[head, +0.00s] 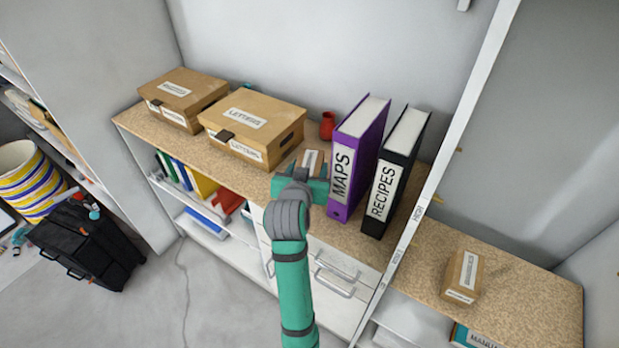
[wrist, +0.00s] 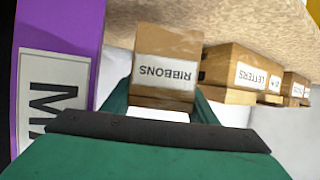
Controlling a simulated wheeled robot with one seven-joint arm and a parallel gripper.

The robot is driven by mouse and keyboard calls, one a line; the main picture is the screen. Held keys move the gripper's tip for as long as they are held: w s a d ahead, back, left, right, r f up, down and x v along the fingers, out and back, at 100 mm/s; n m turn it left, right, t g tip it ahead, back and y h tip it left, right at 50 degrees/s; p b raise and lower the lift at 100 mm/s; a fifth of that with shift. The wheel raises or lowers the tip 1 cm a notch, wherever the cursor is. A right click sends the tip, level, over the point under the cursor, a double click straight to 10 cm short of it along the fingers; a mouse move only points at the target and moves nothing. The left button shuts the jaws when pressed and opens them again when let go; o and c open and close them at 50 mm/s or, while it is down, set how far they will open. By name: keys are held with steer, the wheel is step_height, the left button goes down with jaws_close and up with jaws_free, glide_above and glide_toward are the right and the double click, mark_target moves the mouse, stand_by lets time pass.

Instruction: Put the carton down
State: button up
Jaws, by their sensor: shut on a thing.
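My green gripper (head: 304,178) is at the shelf top (head: 360,245), between the LETTERS box and the purple MAPS binder. It is shut on a small brown carton (head: 313,160) with a white label. In the wrist view the carton (wrist: 165,62) reads RIBBONS upside down, and the green fingers (wrist: 165,105) lie along its two sides. The gripper hides part of the carton in the head view. I cannot tell whether the carton's underside touches the shelf top.
The purple MAPS binder (head: 359,160) stands close on the right, with the black RECIPES binder (head: 395,180) beyond it. The LETTERS box (head: 252,132) is on the left. A red vase (head: 327,126) stands behind. Another small carton (head: 463,277) sits on the right-hand shelf, which has free room.

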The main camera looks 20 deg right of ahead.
steer(key=shift+f, duration=1.9)
steer(key=shift+f, duration=0.1)
steer(key=o, duration=0.8)
steer(key=shift+o, duration=0.2)
